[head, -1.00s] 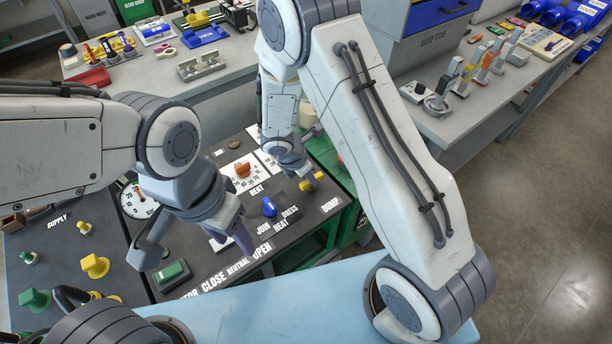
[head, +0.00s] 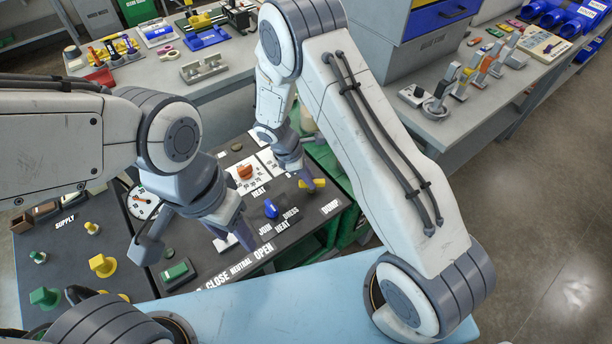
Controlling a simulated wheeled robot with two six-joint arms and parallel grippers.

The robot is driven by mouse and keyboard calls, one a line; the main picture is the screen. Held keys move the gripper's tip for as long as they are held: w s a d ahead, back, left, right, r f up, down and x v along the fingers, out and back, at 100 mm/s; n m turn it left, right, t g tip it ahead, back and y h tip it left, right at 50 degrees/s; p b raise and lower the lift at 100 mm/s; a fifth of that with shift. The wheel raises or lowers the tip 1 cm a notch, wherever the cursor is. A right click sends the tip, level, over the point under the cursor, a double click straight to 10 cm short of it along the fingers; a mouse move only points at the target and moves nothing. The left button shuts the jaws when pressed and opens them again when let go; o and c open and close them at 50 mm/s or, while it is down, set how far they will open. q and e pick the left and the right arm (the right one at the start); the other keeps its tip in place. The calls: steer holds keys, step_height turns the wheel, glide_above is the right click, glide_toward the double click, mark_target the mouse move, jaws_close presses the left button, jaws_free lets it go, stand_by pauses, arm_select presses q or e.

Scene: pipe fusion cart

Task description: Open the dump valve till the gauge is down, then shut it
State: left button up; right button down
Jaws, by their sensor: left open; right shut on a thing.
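The yellow dump valve handle (head: 318,184) sits on the dark panel (head: 205,264) above the DUMP label. My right gripper (head: 309,185) is down at this handle and shut on it; its fingers cover part of the handle. The pressure gauge (head: 141,205) is a white round dial at the panel's left, partly hidden by my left arm. A reddish needle shows on it, but the reading is too small to tell. My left gripper (head: 196,243) is open and empty over the panel's front, its fingers wide apart, above a green button (head: 177,271).
A blue knob (head: 271,209) and an orange knob (head: 245,172) stand on the panel between my grippers. Yellow (head: 103,265) and green (head: 44,297) valves are on the supply panel at left. Benches with tools stand behind. The floor at right is clear.

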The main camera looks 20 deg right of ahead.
steer(key=m+g, duration=0.1)
steer(key=m, duration=0.1)
steer(key=m+g+y, duration=0.1)
steer(key=m, duration=0.2)
steer(key=shift+w+d+m, duration=0.1)
steer(key=shift+w+m, duration=0.05)
steer(key=shift+m, duration=0.15)
steer(key=m, duration=0.2)
steer(key=m+g+y+b, duration=0.1)
steer(key=m, duration=0.1)
steer(key=shift+m+y, duration=0.3)
steer(key=shift+m, duration=0.4)
steer(key=c, duration=0.8)
jaws_free()
steer(key=shift+o, duration=0.2)
